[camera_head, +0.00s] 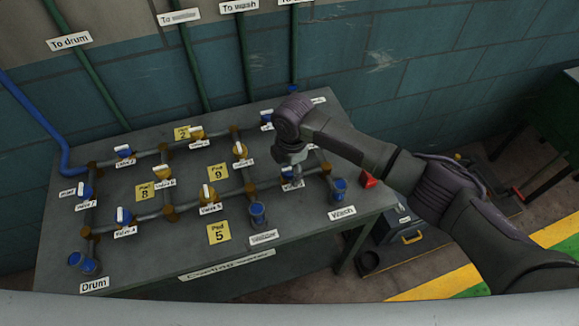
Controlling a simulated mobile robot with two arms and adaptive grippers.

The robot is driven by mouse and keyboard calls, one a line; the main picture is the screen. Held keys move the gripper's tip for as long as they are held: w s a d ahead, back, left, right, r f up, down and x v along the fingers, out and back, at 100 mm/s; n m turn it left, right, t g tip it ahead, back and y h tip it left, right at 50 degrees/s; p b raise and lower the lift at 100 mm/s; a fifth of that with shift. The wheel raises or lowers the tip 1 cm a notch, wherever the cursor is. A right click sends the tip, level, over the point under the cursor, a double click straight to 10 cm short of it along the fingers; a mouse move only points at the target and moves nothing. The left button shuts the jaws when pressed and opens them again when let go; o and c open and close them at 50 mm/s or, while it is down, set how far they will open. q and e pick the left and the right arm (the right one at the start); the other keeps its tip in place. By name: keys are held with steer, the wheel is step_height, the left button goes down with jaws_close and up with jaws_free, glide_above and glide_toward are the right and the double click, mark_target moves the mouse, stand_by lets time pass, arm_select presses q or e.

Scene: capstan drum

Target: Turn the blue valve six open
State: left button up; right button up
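A grey table (140,262) carries a grid of grey pipes with brown joints and several blue and yellow valves, each with a small label. My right gripper (291,165) points down at the right part of the grid, directly over a blue valve (289,176). Its fingers are small and partly hidden, so I cannot tell whether they are open, shut or touching the valve. The label under this valve (293,185) is too blurred to read its number. Other blue valves stand at the left (123,216) and back (124,152). My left gripper is out of view.
Yellow valves (208,196) and yellow number cards (219,233) lie among the pipes. Blue open pipe ends (257,213) stand at the front. A red object (369,180) is at the table's right edge. A dark toolbox (397,226) stands on the floor at right.

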mark_target(291, 173)
step_height(291, 173, up, 12)
steer(key=shift+s+d, duration=0.25)
steer(key=shift+s, duration=0.15)
stand_by(0.6)
